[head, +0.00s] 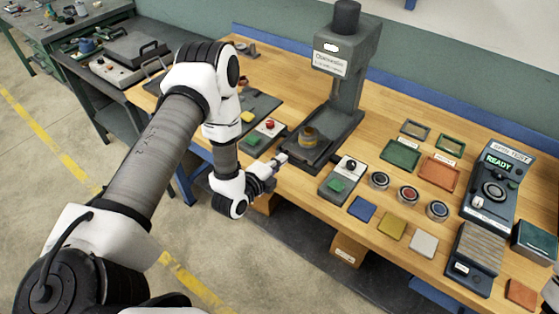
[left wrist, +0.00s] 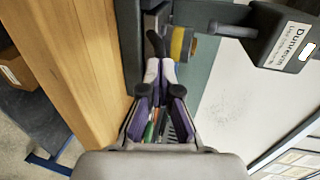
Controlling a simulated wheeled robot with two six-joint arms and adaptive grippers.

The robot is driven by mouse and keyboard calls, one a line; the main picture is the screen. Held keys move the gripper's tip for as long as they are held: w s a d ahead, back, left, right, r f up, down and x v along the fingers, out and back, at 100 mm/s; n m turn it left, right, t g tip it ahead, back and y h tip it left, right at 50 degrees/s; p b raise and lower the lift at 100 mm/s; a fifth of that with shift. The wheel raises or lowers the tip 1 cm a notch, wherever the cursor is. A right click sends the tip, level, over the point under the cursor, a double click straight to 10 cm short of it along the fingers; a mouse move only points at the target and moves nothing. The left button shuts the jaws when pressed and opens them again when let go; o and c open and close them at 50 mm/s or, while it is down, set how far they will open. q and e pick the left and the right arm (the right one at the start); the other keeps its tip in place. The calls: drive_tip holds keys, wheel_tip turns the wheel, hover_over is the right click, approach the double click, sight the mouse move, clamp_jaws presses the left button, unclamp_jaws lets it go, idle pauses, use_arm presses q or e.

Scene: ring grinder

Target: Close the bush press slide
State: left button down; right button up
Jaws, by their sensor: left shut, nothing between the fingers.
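The bush press (head: 345,75) stands at the back of the bench, a grey column with a labelled head. Its head also shows at the upper right of the left wrist view (left wrist: 283,38). On its dark base (head: 334,147) a brass-coloured bush (head: 308,137) sits on the slide; the bush also shows in the left wrist view (left wrist: 178,43). My left gripper (head: 284,157) is shut and empty, at the front end of the slide. In the left wrist view its fingertips (left wrist: 159,68) point at a black handle (left wrist: 156,42); whether they touch it I cannot tell. My right gripper is not seen.
Button boxes with green pads stand left (head: 264,134) and right (head: 341,181) of the press base. Further right are round buttons (head: 408,194), coloured tiles (head: 391,226), trays (head: 401,155) and a test unit (head: 497,185). The bench's front edge lies close below my left gripper.

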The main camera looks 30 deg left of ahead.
use_arm(q)
drive_tip(key=r+b+x, duration=0.1)
drive_tip(key=b+x, duration=0.1)
drive_tip(key=x, duration=0.2)
drive_tip(key=b+x, duration=0.2)
drive_tip(key=x, duration=0.3)
drive_tip(key=r+b+x, duration=0.1)
drive_tip(key=b+x, duration=0.1)
drive_tip(key=x, duration=0.3)
drive_tip(key=shift+w+d+r, duration=0.25)
drive_tip(key=shift+w+r, duration=0.05)
drive_tip(key=shift+w, duration=0.05)
drive_tip(key=shift+r, duration=0.35)
